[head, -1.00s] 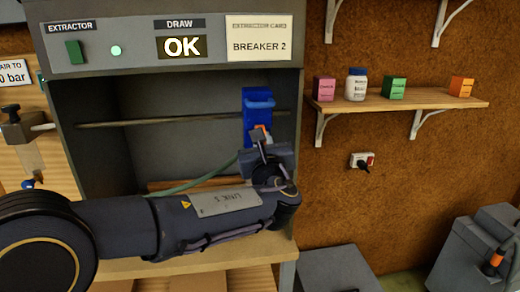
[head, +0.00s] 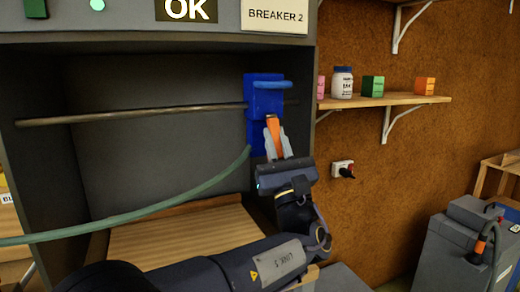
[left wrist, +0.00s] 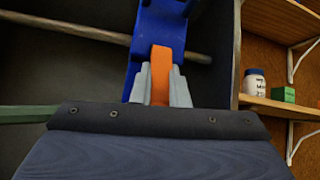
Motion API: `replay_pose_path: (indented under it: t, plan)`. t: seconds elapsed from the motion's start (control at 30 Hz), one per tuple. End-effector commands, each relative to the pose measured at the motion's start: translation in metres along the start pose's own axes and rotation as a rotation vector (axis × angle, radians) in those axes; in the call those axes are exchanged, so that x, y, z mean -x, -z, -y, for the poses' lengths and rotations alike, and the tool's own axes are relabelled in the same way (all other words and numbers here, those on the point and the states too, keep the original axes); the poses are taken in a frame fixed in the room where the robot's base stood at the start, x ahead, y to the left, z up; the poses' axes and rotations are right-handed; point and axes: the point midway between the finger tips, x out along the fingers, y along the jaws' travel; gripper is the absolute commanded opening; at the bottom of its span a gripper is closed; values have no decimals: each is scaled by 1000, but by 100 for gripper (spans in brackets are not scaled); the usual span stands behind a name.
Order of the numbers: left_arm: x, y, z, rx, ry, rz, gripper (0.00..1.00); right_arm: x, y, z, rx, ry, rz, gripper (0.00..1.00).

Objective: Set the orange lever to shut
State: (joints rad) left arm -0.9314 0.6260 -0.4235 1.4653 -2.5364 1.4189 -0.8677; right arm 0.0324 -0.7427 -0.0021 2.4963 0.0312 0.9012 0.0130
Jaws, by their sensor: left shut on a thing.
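The orange lever (head: 273,130) is on a blue valve body (head: 262,98), which sits on a metal pipe (head: 130,115) inside the grey cabinet. My left gripper (head: 274,138) is shut on the lever, with one pale finger on each side of it. In the left wrist view the orange lever (left wrist: 161,75) stands upright between the two grey fingers (left wrist: 160,88). It hides part of the blue body (left wrist: 157,28). The lever's lower end is hidden by the gripper. My right gripper is not in view.
A green hose (head: 150,207) crosses the cabinet front at lower left. A wooden shelf (head: 400,100) with small boxes and a jar (head: 342,82) is on the right wall. A plug sits in a wall socket (head: 342,169). A grey machine (head: 440,255) stands at lower right.

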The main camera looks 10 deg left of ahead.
Motion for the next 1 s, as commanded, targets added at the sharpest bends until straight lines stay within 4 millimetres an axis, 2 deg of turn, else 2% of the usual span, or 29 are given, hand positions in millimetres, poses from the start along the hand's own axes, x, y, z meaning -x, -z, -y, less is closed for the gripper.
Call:
replay_pose_path:
  t: [0.63,0.67,0.8,1.0]
  plan:
    - [1,1,4,-4,11,51,0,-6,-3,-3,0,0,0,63]
    - [1,1,4,-4,11,51,17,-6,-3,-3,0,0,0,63]
    - [1,1,4,-4,11,51,35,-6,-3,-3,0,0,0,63]
    - [1,1,4,-4,10,50,36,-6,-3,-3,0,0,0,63]
